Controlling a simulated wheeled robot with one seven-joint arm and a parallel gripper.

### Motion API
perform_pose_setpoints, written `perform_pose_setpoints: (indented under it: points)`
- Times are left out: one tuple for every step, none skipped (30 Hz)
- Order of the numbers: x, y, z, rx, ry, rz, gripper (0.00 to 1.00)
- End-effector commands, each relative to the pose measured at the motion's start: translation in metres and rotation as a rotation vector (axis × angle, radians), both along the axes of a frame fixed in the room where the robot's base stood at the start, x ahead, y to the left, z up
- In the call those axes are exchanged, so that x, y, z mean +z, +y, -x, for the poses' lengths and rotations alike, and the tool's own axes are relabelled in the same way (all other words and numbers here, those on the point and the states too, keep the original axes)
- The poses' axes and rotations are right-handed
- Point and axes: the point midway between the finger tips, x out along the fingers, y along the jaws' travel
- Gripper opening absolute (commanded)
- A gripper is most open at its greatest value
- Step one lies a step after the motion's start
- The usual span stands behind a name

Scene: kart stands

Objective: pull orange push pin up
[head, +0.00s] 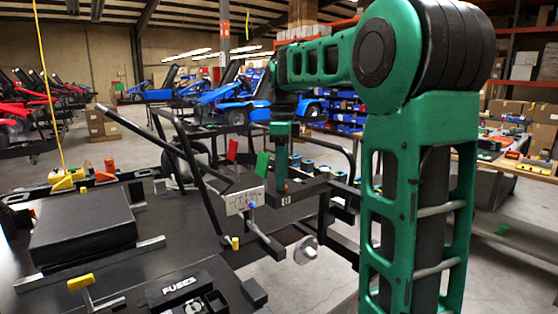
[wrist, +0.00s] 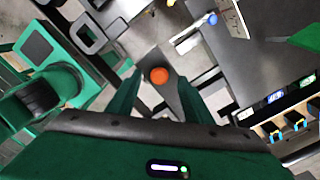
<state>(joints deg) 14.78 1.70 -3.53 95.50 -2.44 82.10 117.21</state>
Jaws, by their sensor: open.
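The orange push pin (wrist: 159,75) shows in the wrist view as a round orange top on a dark grey bracket (wrist: 165,98). My gripper (wrist: 157,84) is open, with one green finger on each side of the pin's top. I cannot tell whether either finger touches it. In the head view my gripper (head: 280,186) points straight down at a black frame arm (head: 305,187) of the kart stand. The pin itself is hidden there behind the gripper.
A small white switch panel (head: 245,200) stands left of my gripper, with red (head: 232,149) and green (head: 262,163) flags close by. A grey disc (head: 305,250) sits below. A black seat pad (head: 80,225) and a fuse box (head: 180,289) lie at left.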

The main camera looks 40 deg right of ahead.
Motion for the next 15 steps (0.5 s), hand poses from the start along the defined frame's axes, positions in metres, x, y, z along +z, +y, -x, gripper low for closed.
perform_pose_setpoints:
  points:
    - [-0.005,0.000,0.000,0.001,0.002,-0.001,0.46]
    - [-0.008,0.000,0.000,0.001,0.002,-0.001,0.46]
    - [-0.011,0.000,0.000,0.002,0.001,-0.001,0.46]
    - [-0.013,0.000,0.000,0.002,0.001,-0.001,0.46]
    - [-0.014,0.000,0.000,0.002,0.001,-0.001,0.46]
    - [-0.016,0.000,0.000,0.002,0.001,-0.001,0.46]
    - [-0.017,0.000,0.000,0.002,0.001,-0.001,0.46]
    - [-0.018,0.000,0.000,0.002,0.001,-0.001,0.46]
    - [-0.018,0.000,0.000,0.002,0.000,0.000,0.46]
    - [-0.018,0.000,0.000,0.002,0.000,0.000,0.46]
    - [-0.018,0.000,0.000,0.002,0.000,0.000,0.46]
    - [-0.018,0.000,0.000,0.002,0.000,0.000,0.46]
    - [-0.018,0.000,0.000,0.002,0.000,0.000,0.46]
    - [-0.018,0.000,0.000,0.002,0.000,0.000,0.46]
    - [-0.018,0.000,0.000,0.002,0.000,0.000,0.46]
